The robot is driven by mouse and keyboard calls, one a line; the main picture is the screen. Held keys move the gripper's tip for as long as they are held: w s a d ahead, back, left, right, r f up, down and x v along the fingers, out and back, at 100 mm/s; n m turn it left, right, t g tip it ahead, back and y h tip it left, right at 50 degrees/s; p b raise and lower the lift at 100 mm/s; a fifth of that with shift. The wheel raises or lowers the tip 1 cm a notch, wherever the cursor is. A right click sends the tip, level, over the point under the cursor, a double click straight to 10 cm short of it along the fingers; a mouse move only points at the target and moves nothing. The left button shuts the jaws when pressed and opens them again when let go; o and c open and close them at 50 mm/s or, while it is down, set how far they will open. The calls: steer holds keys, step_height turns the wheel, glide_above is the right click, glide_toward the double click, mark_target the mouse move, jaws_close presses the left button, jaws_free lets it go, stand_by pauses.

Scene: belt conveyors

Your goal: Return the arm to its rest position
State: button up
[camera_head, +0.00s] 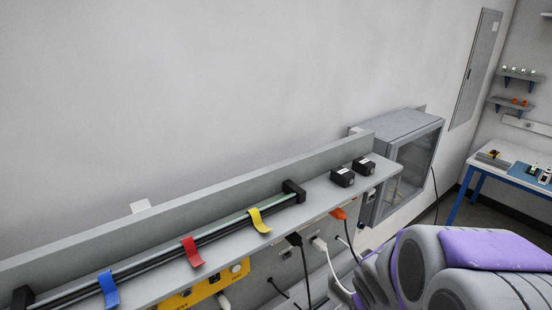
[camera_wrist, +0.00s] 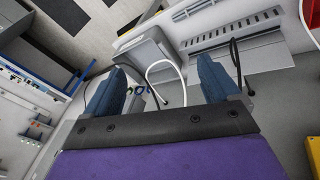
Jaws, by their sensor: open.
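My gripper (camera_wrist: 160,78) shows in the wrist view with its two dark blue fingers spread wide apart. Nothing is held between them; a white cable (camera_wrist: 165,66) loops in the background between the fingers. My purple and grey arm (camera_head: 485,260) fills the lower right of the head view, folded close to the camera. The fingers cannot be made out in the head view.
A grey wall shelf (camera_head: 330,190) carries blue, red and yellow straps and two black boxes. Cables hang below it near my arm. A grey cabinet (camera_head: 397,122) and blue-legged table (camera_head: 507,153) stand farther right. The wrist view shows a slotted grey unit (camera_wrist: 235,35).

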steer(key=s+a+f+m+g+y+b, duration=0.1)
steer(key=s+a+b, duration=0.3)
steer(key=s, duration=0.7)
steer(key=s+a+f+m+g+y+b, duration=0.1)
steer(key=s+a+g+b, duration=0.3)
steer(key=s, duration=0.8)
steer(key=shift+s+a+f+m+y+b, duration=0.35)
steer(key=shift+a+f+b, duration=0.25)
steer(key=shift+f+b, duration=0.4)
